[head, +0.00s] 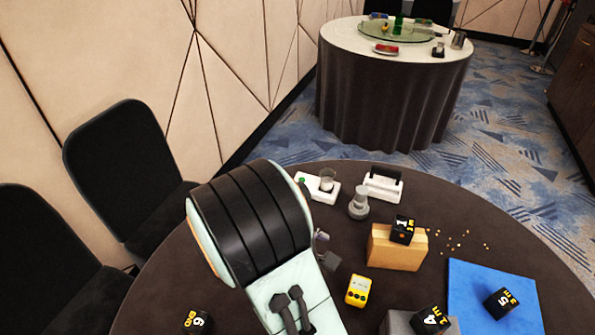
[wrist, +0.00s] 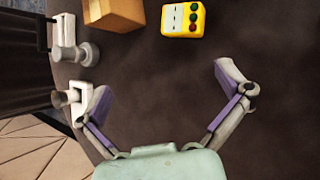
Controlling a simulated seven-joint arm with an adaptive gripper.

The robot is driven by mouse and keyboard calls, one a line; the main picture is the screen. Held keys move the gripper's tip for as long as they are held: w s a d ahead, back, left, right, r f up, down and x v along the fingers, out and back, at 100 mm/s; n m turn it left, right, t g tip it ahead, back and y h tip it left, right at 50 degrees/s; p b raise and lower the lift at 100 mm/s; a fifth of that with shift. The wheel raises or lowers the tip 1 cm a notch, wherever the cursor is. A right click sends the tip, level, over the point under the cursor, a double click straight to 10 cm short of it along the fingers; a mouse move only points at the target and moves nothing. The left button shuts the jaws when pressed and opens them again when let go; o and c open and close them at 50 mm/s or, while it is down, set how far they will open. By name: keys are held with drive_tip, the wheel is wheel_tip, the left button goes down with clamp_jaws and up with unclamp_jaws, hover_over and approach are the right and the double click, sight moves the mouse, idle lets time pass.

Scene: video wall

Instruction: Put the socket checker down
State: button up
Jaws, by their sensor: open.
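The socket checker is a small yellow block with a pale face and a row of round lights. In the head view the socket checker (head: 358,290) rests on the dark round table (head: 240,320), to the right of my arm. In the wrist view the socket checker (wrist: 183,18) lies at the top edge, beyond the fingertips and apart from them. My gripper (wrist: 165,88) is open, with only bare tabletop between its fingers. In the head view my arm hides most of the gripper; a grey finger part shows beside the arm.
A wooden block (head: 395,248) carries a black numbered cube (head: 402,230). A blue mat (head: 480,300) with another cube (head: 500,303) lies at right. White fixtures (head: 318,187) (head: 382,184) and a grey flask-like piece (head: 359,203) stand behind. Table around the checker is mostly clear.

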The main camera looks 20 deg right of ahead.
sight(353, 299)
drive_tip(key=f+n+h, duration=0.1)
drive_tip(key=f, duration=0.1)
drive_tip(key=f+n+h, duration=0.1)
drive_tip(key=f, duration=0.1)
drive_tip(key=f+n+h, duration=0.1)
drive_tip(key=f, duration=0.1)
drive_tip(key=shift+s+d, duration=0.2)
drive_tip(key=shift+s, duration=0.05)
drive_tip(key=s+f+n+h, duration=0.2)
drive_tip(key=f, duration=0.1)
drive_tip(key=s+f+n, duration=0.1)
drive_tip(key=f, duration=0.1)
drive_tip(key=shift+s+d+f+n+h, duration=0.1)
drive_tip(key=shift+s+f+n+h, duration=0.05)
drive_tip(key=shift+s+n+h, duration=0.2)
drive_tip(key=shift+x, duration=3.15)
drive_tip(key=shift+w, duration=0.1)
drive_tip(key=c, duration=1.6)
